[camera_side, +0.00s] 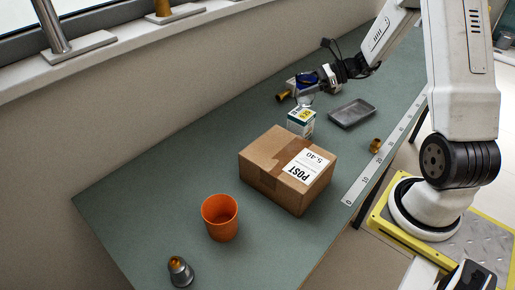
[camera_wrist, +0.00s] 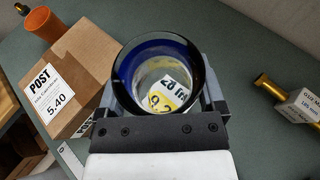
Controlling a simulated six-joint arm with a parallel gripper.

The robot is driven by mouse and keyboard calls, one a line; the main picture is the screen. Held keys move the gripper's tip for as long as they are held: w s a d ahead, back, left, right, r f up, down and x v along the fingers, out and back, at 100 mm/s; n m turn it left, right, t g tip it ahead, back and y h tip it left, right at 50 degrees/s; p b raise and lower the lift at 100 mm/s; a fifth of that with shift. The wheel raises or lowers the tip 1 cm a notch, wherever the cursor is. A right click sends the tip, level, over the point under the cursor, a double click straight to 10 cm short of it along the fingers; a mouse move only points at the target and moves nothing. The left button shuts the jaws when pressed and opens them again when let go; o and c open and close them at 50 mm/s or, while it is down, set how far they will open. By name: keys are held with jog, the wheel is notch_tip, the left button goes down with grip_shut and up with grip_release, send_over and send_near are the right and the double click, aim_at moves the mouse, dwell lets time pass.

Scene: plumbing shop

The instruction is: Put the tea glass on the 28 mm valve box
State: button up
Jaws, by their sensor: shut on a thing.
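The tea glass (camera_wrist: 128,68) is clear with a dark blue rim band, and in the wrist view I look down into its open mouth. My gripper (camera_wrist: 163,98) is shut on it, with one finger on each side. In the side view my gripper (camera_side: 321,83) holds the glass (camera_side: 306,98) upright above the 28 mm valve box (camera_side: 301,123), a small white box with yellow and green. Its "28 m" lettering shows through the glass in the wrist view (camera_wrist: 172,88). I cannot tell whether the glass base touches the box top.
A cardboard parcel (camera_side: 262,162) marked POST 5.40 stands close by. A grey tray (camera_side: 352,113) and brass fitting (camera_side: 375,146) lie right. Brass tube (camera_wrist: 266,83) lies beside another labelled item (camera_wrist: 302,104).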

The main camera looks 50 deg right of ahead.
jog(key=shift+f, duration=1.65)
jog(key=shift+f, duration=0.2)
jog(key=o, duration=1)
jog(key=shift+r, duration=0.15)
jog(key=shift+d+r, duration=0.1)
jog(key=v, duration=1.1)
jog(key=shift+s+d+r, duration=0.2)
jog(key=shift+s+d, duration=0.05)
